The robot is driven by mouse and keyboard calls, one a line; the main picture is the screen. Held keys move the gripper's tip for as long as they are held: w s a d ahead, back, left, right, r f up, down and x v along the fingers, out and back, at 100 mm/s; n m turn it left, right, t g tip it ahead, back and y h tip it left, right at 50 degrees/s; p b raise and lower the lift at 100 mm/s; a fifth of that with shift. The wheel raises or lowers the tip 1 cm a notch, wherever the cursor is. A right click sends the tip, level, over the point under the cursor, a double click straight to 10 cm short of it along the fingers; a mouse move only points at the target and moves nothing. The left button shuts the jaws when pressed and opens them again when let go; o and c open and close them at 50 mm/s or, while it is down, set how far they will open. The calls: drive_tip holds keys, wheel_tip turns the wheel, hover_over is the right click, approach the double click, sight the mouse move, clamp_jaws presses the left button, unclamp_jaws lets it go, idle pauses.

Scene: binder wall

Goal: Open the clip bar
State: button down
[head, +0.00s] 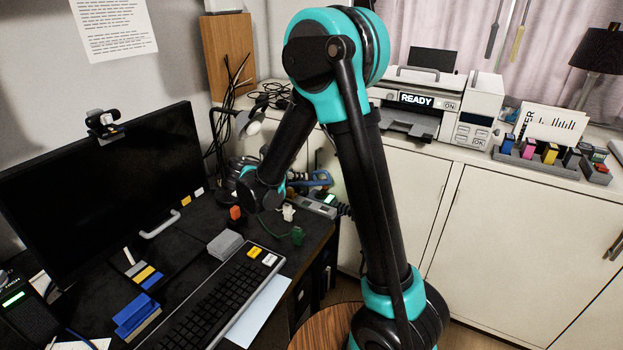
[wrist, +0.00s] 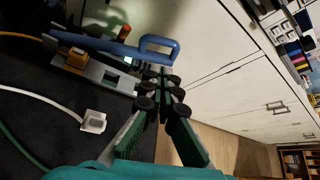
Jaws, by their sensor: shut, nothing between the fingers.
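The clip bar (wrist: 105,45) is a blue bar with a loop handle at its right end in the wrist view. It runs along a grey metal holder (wrist: 103,73); I cannot tell whether it is latched. In the head view its blue shape (head: 320,180) shows at the desk's back right corner, partly behind my arm. An orange plug (wrist: 75,58) sits in the holder under the bar's left part. My gripper (wrist: 160,86) is shut and empty, its fingertips just below the loop handle in the picture; I cannot tell whether they touch it. The head view largely hides the fingers.
A white plug (wrist: 94,121) on a cable lies on the dark desk near the holder. A keyboard (head: 215,297) and monitor (head: 100,195) are left. White cabinets (wrist: 220,65) stand beyond the desk.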

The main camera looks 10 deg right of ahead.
drive_tip(key=x, duration=0.9)
drive_tip(key=shift+w+d, duration=0.1)
drive_tip(key=shift+w, duration=0.05)
drive_tip(key=w+a+r+n+g+h, duration=0.1)
drive_tip(key=w+a+r+n+h, duration=0.3)
drive_tip(key=w+a+r, duration=0.2)
drive_tip(key=shift+a+r+n, duration=0.4)
drive_tip(key=shift+a+r, duration=0.65)
drive_tip(key=shift+a, duration=0.05)
